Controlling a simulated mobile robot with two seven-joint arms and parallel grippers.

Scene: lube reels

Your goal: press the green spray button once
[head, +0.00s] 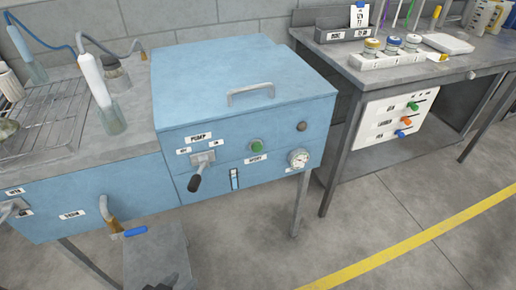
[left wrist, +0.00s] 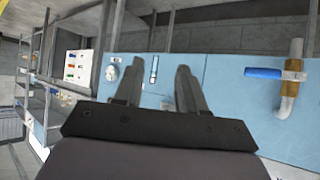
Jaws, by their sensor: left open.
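The green spray button (head: 257,145) is a round knob on the front of the blue pump cabinet (head: 290,108), above a small white label. It is left of and above the round gauge (head: 298,158). My left gripper (head: 165,284) shows only as a dark tip at the bottom edge of the head view, low and to the left, well apart from the button. In the left wrist view its two fingers (left wrist: 158,85) are spread and empty before the blue front. I cannot make out the green button there; the fingers cover part of the panel. My right gripper is not in view.
A black-handled pump lever (head: 197,176) sticks out left of the button. A blue-handled tap (head: 133,232) juts out lower left, also in the left wrist view (left wrist: 263,73). A grey bench (head: 400,66) stands at the right.

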